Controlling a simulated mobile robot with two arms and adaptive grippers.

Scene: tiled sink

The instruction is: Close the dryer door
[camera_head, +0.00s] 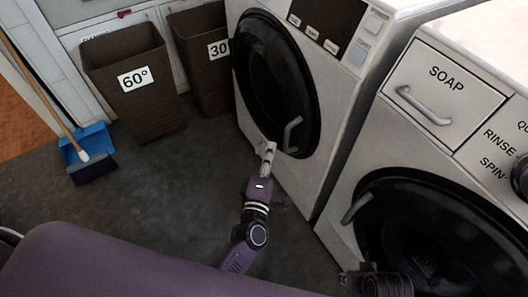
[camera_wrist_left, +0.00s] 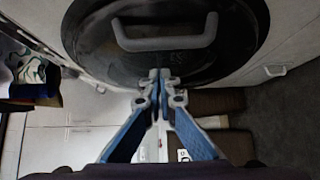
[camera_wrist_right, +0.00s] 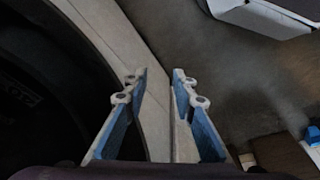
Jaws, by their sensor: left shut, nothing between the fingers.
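The dryer (camera_head: 330,90) is the white machine at the upper middle of the head view. Its round black door (camera_head: 268,75) has a grey bar handle (camera_head: 290,135) and lies against or very near the front; I cannot tell whether it is fully latched. My left gripper (camera_head: 268,150) is shut and empty, just beside the handle's lower end. In the left wrist view the handle (camera_wrist_left: 165,35) shows just past the shut fingertips (camera_wrist_left: 160,76); contact with the door is unclear. My right gripper (camera_wrist_right: 157,78) is open and empty, by a round dark door (camera_wrist_right: 45,85).
A washer (camera_head: 440,130) with a soap drawer stands at the right of the dryer. Two brown baskets, marked 60° (camera_head: 135,100) and 30 (camera_head: 205,75), stand on the left. The grey floor between is clear.

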